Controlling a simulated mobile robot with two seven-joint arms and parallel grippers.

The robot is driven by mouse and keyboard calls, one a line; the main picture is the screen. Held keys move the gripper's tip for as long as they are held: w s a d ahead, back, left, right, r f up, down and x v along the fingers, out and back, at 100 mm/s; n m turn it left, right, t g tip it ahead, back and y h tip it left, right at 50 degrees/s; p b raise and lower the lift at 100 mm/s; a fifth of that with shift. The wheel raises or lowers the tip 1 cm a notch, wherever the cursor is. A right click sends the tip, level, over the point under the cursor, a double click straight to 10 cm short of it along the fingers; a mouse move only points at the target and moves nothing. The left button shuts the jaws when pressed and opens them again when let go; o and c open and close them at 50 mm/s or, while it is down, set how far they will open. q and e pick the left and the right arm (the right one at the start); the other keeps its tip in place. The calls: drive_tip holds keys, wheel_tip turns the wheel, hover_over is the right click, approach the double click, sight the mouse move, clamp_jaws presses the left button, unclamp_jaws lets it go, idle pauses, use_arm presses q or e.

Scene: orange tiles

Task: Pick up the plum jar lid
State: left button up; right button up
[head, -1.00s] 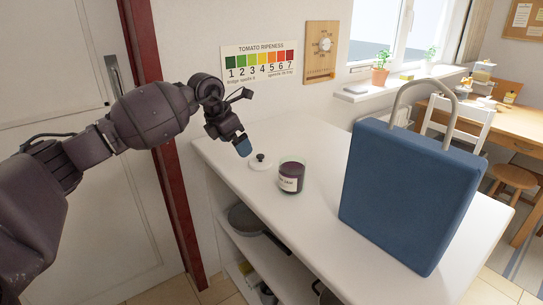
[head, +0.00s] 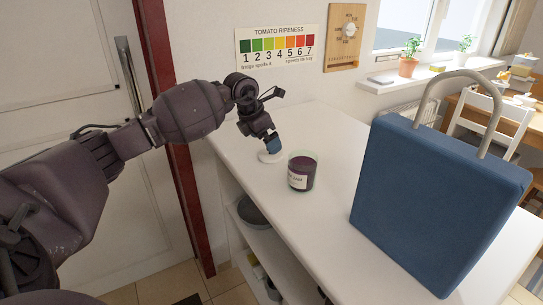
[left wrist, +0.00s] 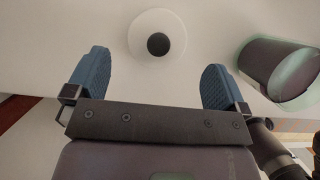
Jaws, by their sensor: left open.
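The plum jar lid is a white disc with a dark round knob. It lies on the white counter, and in the left wrist view the lid (left wrist: 157,22) shows just beyond and between my fingertips. In the head view the lid (head: 266,157) is partly hidden behind my left gripper (head: 273,146). In the left wrist view my left gripper (left wrist: 158,75) is open, its two blue fingers wide apart with nothing between them. The dark plum jar (head: 301,174) stands upright to the right of the lid; the jar also shows in the left wrist view (left wrist: 280,68). My right gripper is not in view.
A large blue bag-like block (head: 430,200) with a grey handle stands on the counter (head: 330,235) at the right. A shelf under the counter holds a pan (head: 252,212). The counter between jar and blue block is clear.

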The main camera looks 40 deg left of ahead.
use_arm(q)
drive_tip(key=b+x, duration=0.1)
drive_tip(key=x, duration=0.4)
drive_tip(key=shift+w+a, duration=0.1)
drive_tip(key=shift+w, duration=0.05)
drive_tip(key=shift+r, duration=0.2)
drive_tip(key=c, duration=0.9)
